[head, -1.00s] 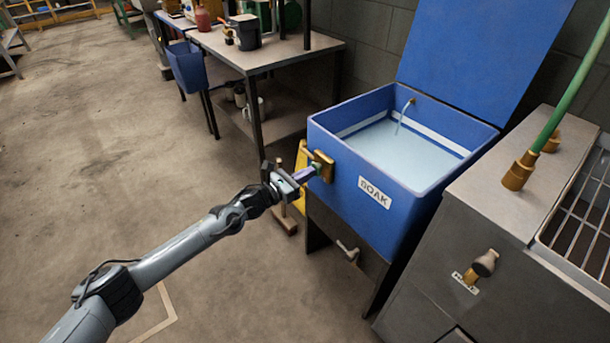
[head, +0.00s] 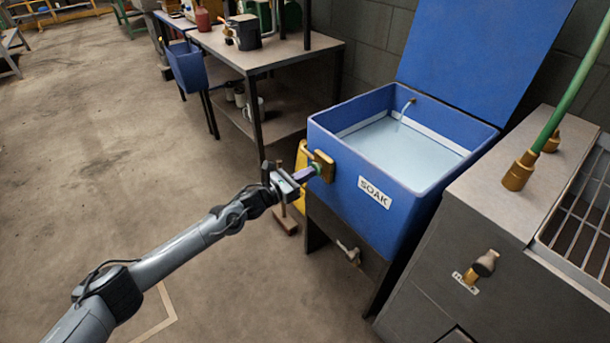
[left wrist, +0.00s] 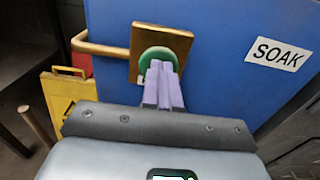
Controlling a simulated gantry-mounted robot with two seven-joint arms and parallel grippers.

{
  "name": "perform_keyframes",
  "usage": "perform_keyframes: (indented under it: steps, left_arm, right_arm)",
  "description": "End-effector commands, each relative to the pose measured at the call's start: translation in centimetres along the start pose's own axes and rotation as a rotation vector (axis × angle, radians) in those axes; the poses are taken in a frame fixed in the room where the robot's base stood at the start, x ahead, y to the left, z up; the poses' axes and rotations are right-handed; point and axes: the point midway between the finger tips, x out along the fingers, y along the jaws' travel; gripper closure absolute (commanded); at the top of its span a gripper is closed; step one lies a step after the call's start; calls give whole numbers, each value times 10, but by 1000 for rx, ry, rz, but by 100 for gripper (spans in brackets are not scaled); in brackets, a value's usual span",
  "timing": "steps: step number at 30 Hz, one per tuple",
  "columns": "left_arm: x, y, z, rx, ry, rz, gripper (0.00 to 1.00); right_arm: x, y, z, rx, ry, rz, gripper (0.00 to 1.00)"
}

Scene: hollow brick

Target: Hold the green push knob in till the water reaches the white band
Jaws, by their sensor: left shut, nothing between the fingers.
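The green push knob (left wrist: 158,56) sits in a brass plate (left wrist: 178,42) on the side of the blue soak tank (head: 345,190). My left gripper (head: 310,171) is shut and empty, its purple fingertips (left wrist: 163,70) against the knob's face, partly covering it. How far the knob is pressed in is hard to tell. In the head view, water (head: 405,148) fills the tank up to about the white band (head: 436,135), which shows as a thin strip above the surface. A short thin stream seems to hang from the spout (head: 409,103). My right gripper is not in view.
The tank's blue lid (head: 480,50) stands open. A grey cabinet (head: 500,215) with a green pipe is close on the right. A yellow floor sign (left wrist: 62,93) and a brass pipe (left wrist: 100,48) are beside the knob. The floor at left is clear.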

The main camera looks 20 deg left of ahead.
Motion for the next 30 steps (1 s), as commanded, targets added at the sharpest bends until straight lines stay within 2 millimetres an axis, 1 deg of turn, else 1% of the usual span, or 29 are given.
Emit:
perform_keyframes:
  steps: [1, 22, 26, 30]
  left_arm:
    - [1, -2, -1, -2, 1, -4, 100]
    - [1, -2, -1, -2, 1, -4, 100]
    - [-2, -3, 0, -1, 2, -5, 100]
    - [-10, -5, 2, -1, 3, -10, 100]
  right_arm:
    - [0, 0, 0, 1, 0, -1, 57]
    - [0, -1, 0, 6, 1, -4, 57]
    - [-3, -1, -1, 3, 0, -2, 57]
    - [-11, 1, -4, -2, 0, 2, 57]
